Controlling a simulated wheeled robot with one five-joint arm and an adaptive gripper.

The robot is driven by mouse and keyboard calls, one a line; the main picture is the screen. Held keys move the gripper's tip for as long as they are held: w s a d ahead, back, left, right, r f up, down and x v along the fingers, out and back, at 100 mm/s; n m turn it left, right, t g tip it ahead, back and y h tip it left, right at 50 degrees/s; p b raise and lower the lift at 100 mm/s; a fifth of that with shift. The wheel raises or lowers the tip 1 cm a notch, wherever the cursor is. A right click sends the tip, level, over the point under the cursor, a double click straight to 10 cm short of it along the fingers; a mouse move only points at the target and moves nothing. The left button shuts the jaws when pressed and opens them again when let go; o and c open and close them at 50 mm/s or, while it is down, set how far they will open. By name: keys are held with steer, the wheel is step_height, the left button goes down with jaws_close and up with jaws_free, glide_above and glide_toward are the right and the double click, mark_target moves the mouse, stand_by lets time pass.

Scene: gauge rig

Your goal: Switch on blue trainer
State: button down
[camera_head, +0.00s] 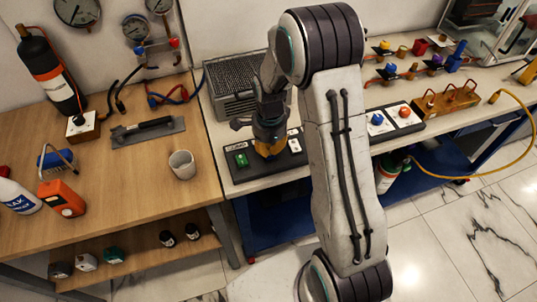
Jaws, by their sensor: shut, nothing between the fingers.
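The blue trainer looks to be the blue-framed bench (410,172) with a pale top, right of the wooden table; I cannot be sure. A dark control box (236,172) stands at its front left, with a green switch (241,160) on its left part and a pale switch on its right part. My gripper (268,152) points down over the middle of this box, just right of the green switch. It is shut and empty. Its fingertips partly cover the box, and I cannot tell whether they touch it. A panel with blue (377,119) and red knobs lies farther right.
My arm hides the bench's middle. A grey mesh-covered unit (228,88) stands behind the control box. A grey cup (182,164) stands on the wooden table (120,190) to the left. A yellow hose (525,120) loops off the bench at right.

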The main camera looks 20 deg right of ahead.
mark_target(271, 157)
steer(key=shift+s+f+t+b, duration=0.3)
steer(key=shift+t+b, duration=0.1)
steer(key=shift+b, duration=0.35)
steer(key=shift+r, duration=0.1)
steer(key=c, duration=1.9)
jaws_free()
steer(key=shift+c, duration=0.2)
steer(key=o, duration=1.2)
steer(key=shift+w+r, duration=0.1)
steer(key=shift+w, duration=0.1)
steer(key=shift+o, duration=0.2)
steer(key=shift+r, duration=0.15)
step_height(271, 157, up, 12)
steer(key=s, duration=0.1)
steer(key=shift+s+f, duration=0.2)
steer(key=shift+s, duration=0.1)
